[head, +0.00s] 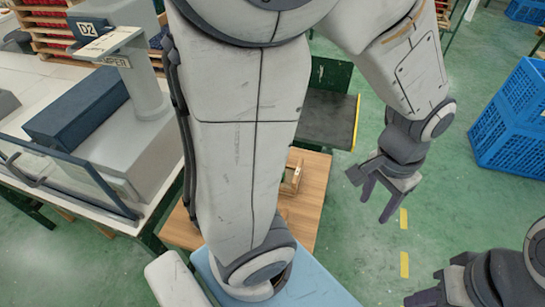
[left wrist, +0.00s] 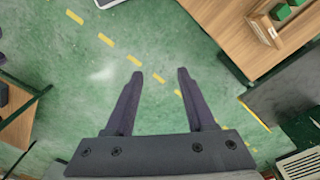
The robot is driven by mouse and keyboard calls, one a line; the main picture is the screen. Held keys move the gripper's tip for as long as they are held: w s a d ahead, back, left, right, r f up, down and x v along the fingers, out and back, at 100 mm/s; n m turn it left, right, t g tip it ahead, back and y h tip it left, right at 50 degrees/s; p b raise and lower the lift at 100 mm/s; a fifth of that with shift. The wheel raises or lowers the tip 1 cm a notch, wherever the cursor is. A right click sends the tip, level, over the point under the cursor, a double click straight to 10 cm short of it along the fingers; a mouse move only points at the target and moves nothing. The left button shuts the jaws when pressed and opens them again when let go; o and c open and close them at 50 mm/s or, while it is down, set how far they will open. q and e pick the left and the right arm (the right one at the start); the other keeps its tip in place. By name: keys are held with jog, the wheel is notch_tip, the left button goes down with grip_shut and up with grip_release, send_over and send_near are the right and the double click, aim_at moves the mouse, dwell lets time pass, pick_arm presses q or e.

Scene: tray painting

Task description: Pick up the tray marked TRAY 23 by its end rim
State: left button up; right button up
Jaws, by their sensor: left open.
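My left gripper (head: 376,208) is open and empty in the head view, over the green floor right of the wooden table. In the left wrist view its two fingers (left wrist: 160,73) are spread with only floor between them. A wooden tray (head: 291,180) sits on the table, mostly hidden behind my arm in the head view. In the left wrist view a wooden tray (left wrist: 262,27) with green blocks is cut off at the top right, apart from the fingers. I cannot read a TRAY 23 mark. My right gripper (head: 425,288) is partly in view at the lower right; its jaw opening is unclear.
The wooden table (head: 308,205) is largely covered by my arm. A dark-topped stand (head: 328,115) is behind it. A grey machine with a blue block (head: 75,105) is on the left. Blue crates (head: 515,120) stand at the right. The floor around the left gripper is clear.

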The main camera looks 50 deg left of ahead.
pick_arm(q)
jog(key=w+a+f+n, duration=0.3)
jog(key=w+a, duration=0.2)
jog(key=a, duration=0.4)
jog(key=n+p, duration=0.1)
jog(key=n, duration=0.5)
send_over(298, 170)
jog(key=shift+y, duration=0.3)
jog(key=f, duration=0.6)
jog(key=shift+w+a+f, duration=0.1)
jog(key=shift+a+f, duration=0.2)
jog(key=shift+f, duration=0.05)
notch_tip(298, 170, down, 5)
jog(key=shift+a+r, duration=0.1)
jog(key=shift+r, duration=0.1)
jog(key=f, duration=0.4)
jog(key=shift+d+f+p, duration=0.35)
jog(key=shift+d+p, duration=0.05)
jog(key=shift+f, duration=0.45)
jog(key=shift+f, duration=0.25)
grip_shut()
